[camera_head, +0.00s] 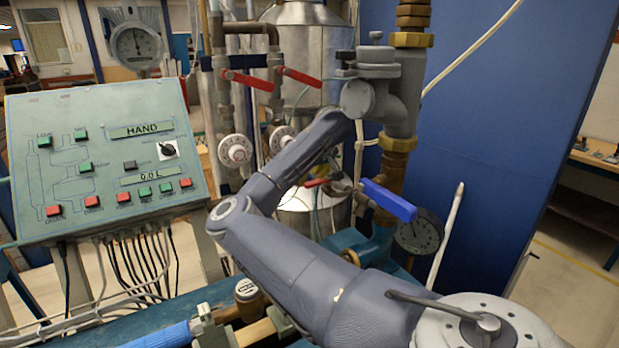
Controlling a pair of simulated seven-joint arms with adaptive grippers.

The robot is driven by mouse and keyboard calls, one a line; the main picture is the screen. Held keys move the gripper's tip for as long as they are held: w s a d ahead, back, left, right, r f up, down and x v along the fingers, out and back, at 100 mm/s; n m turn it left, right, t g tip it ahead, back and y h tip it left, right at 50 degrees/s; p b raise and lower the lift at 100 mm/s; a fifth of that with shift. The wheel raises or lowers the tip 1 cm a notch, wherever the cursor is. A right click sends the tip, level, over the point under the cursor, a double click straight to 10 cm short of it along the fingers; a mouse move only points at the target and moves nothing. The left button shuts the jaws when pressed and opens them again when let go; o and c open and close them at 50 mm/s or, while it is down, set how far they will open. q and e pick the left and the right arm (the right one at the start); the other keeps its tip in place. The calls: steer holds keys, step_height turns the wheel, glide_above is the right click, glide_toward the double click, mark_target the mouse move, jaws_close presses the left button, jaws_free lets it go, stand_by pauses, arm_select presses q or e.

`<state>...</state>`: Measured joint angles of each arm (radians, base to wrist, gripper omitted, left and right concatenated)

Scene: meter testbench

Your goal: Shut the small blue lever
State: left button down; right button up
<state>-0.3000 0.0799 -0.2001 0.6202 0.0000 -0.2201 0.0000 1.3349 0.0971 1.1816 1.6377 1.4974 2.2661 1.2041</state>
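The small blue lever (389,201) shows right of centre, on the pipework in front of the blue panel. It slants down to the right from its pivot, with its free end near a round dial gauge. My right arm comes in from the lower right, bends at an elbow at centre left and reaches up towards the pipework. My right gripper (343,180) is small and hard to make out among the fittings, left of the blue lever. I see no contact with the lever, and its fingers are not clear. My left gripper is not in view.
A green control box (100,160) stands at the left. Red levers (247,80) sit on the upper pipes, above white round dials (236,150). A grey meter body (400,95) stands above the blue lever. A dial gauge (419,232) sits just beside the lever's free end.

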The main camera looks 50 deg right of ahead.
steer(key=v, duration=1.2)
stand_by(0.4)
